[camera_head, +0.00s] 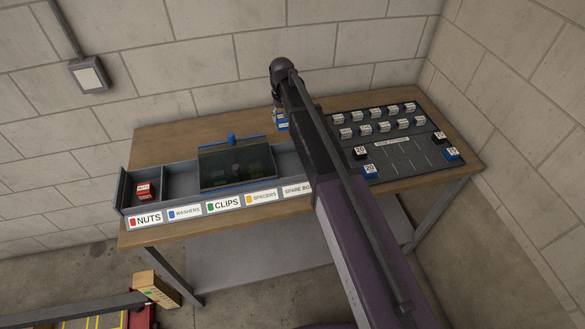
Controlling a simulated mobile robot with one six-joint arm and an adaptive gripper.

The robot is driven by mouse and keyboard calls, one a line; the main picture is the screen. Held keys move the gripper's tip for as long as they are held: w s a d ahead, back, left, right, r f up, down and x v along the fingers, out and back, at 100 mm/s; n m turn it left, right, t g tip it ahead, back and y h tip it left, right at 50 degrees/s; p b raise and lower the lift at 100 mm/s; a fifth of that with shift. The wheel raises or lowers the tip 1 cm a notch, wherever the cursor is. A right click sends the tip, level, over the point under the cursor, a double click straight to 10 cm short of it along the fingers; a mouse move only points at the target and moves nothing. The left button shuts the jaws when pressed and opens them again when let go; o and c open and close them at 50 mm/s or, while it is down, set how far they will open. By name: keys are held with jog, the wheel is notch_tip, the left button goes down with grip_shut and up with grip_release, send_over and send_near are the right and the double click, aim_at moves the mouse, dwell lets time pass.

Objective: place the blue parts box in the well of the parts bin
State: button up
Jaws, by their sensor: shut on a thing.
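The blue parts box (283,125) has a pale label and shows small at the back of the bench, just behind the parts bin. My gripper (278,113) is directly above it and is shut on it; my arm and wrist hide part of the grip. I cannot tell whether the box touches the bench. The grey parts bin (148,216) runs along the front left of the bench. Its labels include NUTS, WASHERS with a blue mark, CLIPS and SPACERS. A red box (144,190) sits in the NUTS well. The well (181,182) beside it looks empty.
A dark see-through cover (236,165) with a blue knob lies over the bin's middle wells. At right, a dark board (405,157) bears white blocks and several black or blue blocks. My arm crosses the bin's right end. Walls stand behind and right.

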jog(key=shift+s, duration=0.15)
jog(key=s+d, duration=0.3)
jog(key=s, duration=0.7)
jog(key=shift+s+d+r, duration=0.15)
jog(key=shift+s+r, duration=0.05)
jog(key=shift+s, duration=0.2)
notch_tip(320, 180, down, 6)
jog(key=b, duration=0.6)
jog(key=shift+f, duration=0.15)
dwell(0.3)
jog(key=shift+f+b, duration=1.85)
jog(key=shift+f, duration=0.05)
